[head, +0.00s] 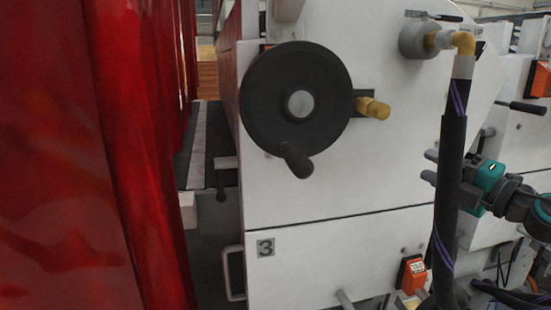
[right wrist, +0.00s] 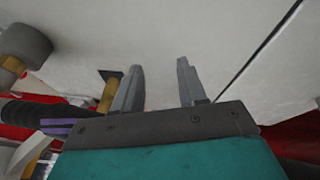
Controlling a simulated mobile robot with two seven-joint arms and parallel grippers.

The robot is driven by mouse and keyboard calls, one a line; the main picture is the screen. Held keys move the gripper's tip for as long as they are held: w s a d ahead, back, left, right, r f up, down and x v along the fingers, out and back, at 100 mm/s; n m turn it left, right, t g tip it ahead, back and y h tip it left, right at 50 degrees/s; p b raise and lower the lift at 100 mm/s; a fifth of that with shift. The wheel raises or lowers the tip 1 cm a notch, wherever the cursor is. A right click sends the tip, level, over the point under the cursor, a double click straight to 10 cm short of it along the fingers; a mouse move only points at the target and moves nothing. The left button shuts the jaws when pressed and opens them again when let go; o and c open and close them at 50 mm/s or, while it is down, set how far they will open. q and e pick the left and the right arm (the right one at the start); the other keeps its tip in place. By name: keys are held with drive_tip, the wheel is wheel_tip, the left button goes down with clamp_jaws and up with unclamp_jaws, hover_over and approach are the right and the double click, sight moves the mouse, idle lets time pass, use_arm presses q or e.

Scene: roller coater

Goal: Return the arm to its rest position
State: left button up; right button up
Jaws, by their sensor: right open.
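My right gripper (head: 432,167) shows at the right of the head view, teal and grey, coming in from the right edge. Its grey fingers are partly behind a black sleeved hose (head: 448,200). In the right wrist view its two fingers (right wrist: 163,85) stand apart with nothing between them, in front of a white machine panel (right wrist: 160,30). My left gripper is not in the head view.
The white machine (head: 340,230) carries a black handwheel (head: 322,80) with a knob handle and a brass fitting (head: 374,108). An orange switch (head: 411,273) sits low on it. Red curtain-like sheets (head: 80,150) fill the left. The hose stands close to my right gripper.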

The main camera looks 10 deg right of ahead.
drive_tip(key=s+a+f+m+h+p, duration=0.1)
drive_tip(key=s+a+f+m+h, duration=0.15)
drive_tip(key=f+m, duration=0.35)
drive_tip(key=s+a+f+m+h+p, duration=0.1)
drive_tip(key=a+f+m, duration=0.3)
drive_tip(key=f, duration=0.5)
use_arm(q)
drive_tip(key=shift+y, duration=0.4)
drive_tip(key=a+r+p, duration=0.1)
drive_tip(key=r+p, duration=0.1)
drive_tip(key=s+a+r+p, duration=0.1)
drive_tip(key=p, duration=0.1)
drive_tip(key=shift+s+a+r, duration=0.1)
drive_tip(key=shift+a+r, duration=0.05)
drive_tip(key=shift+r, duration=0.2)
use_arm(e)
drive_tip(key=s+a+f+m+g+h, duration=0.1)
drive_tip(key=s+a+f+m+g, duration=0.2)
drive_tip(key=s+a+f+m, duration=0.3)
drive_tip(key=s+a+f+m+g+h, duration=0.1)
drive_tip(key=s+a+f+m+g, duration=0.2)
drive_tip(key=s+a+f+m, duration=0.4)
drive_tip(key=s+a+f, duration=0.2)
drive_tip(key=s+f, duration=0.4)
drive_tip(key=s, duration=0.1)
drive_tip(key=shift+a+f+h, duration=0.15)
drive_tip(key=shift+f+h, duration=0.05)
drive_tip(key=shift+h, duration=0.15)
